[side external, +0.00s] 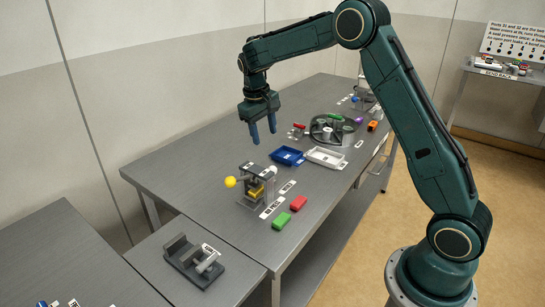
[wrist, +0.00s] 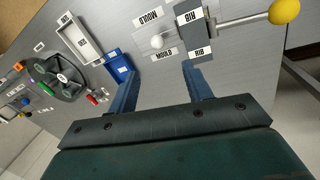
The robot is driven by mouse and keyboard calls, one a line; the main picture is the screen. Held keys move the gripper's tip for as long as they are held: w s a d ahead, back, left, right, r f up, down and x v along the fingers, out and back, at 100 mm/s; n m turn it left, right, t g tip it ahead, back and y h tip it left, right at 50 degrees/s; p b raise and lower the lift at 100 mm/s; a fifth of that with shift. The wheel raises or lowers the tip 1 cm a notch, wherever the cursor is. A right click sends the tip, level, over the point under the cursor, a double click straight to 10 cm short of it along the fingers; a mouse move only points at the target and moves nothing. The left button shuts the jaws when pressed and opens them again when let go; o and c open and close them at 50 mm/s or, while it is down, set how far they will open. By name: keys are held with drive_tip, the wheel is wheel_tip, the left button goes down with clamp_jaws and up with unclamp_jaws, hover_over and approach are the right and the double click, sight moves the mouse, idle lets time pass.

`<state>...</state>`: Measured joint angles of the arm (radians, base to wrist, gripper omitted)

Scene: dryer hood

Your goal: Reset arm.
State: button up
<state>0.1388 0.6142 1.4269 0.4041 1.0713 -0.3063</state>
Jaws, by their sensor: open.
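My gripper (side external: 263,131) hangs from the green arm, fingers pointing down, above the grey workbench (side external: 170,170). Its two blue fingers stand apart with nothing between them. In the wrist view my gripper (wrist: 160,85) is also open and empty, with bare bench showing between the fingers. No object touches it in either view.
Below stands a small press with a yellow ball knob (side external: 230,182). A blue tray (side external: 287,156), a white tray (side external: 326,157), a dark round wheel (side external: 333,129), a red block (side external: 298,203) and a green block (side external: 281,221) are on the bench. A dark fixture (side external: 190,262) sits nearer.

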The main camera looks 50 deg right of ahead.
drive_tip(key=s+a+r+n+t, duration=0.1)
drive_tip(key=s+a+r+t, duration=0.1)
drive_tip(key=s+a+r, duration=0.4)
drive_tip(key=s+a+r+t, duration=0.1)
drive_tip(key=s+r, duration=0.6)
drive_tip(key=s, duration=0.2)
drive_tip(key=s+a+f+t+y, duration=0.1)
drive_tip(key=s+a, duration=0.2)
drive_tip(key=s, duration=0.6)
drive_tip(key=s+a+n+t+y, duration=0.1)
drive_tip(key=s+a+t, duration=0.1)
drive_tip(key=s, duration=0.7)
drive_tip(key=shift+a+f, duration=0.4)
drive_tip(key=shift+a, duration=0.25)
